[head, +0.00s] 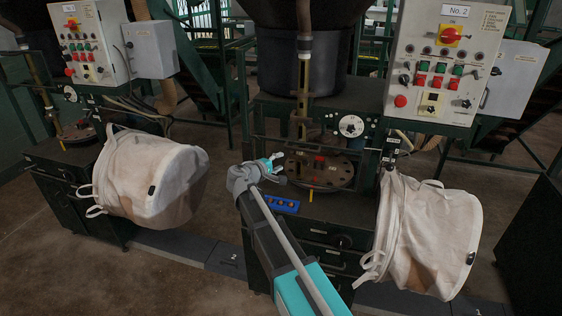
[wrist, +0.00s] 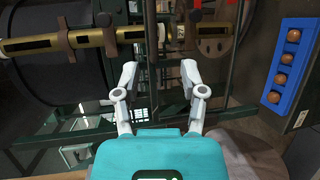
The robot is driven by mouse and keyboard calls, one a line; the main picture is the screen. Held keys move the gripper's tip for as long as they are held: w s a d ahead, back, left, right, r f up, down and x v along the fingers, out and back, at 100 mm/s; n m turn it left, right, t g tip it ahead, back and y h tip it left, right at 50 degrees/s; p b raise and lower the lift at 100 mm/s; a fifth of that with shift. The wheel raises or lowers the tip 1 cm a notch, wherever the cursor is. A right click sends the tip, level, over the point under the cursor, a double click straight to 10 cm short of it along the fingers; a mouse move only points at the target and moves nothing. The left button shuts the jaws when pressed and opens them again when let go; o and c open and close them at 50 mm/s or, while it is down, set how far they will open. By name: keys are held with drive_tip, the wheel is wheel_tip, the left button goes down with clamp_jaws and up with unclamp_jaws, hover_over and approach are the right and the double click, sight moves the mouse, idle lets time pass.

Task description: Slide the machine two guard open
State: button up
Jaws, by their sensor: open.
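Machine two stands right of centre in the head view, with its panel marked No. 2 (head: 447,60). Its dark round plate (head: 335,172) sits under a brass upright tube (head: 303,60), which lies sideways in the wrist view (wrist: 90,42). Dark green frame bars (head: 243,100) stand around this station. I cannot tell for sure which of them is the guard, and no clear guard handle shows. My gripper (head: 278,160) is in front of the station, left of the plate. In the wrist view my gripper (wrist: 158,75) has both fingers apart with nothing between them.
A blue tray with several round brown pieces (head: 281,204) lies just below my gripper; it shows at the right in the wrist view (wrist: 290,62). A white bag (head: 425,235) hangs at right, another (head: 150,180) at left.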

sight(300, 150)
drive_tip(key=shift+v, duration=1.15)
drive_tip(key=shift+w+d+r+p, duration=0.4)
drive_tip(key=shift+w+d+p, duration=0.15)
drive_tip(key=shift+w+d, duration=0.2)
drive_tip(key=b+x, duration=0.2)
drive_tip(key=x, duration=1.1)
drive_tip(key=shift+w+d+f, duration=0.2)
drive_tip(key=shift+w, duration=0.1)
drive_tip(key=shift+c, duration=0.3)
clamp_jaws()
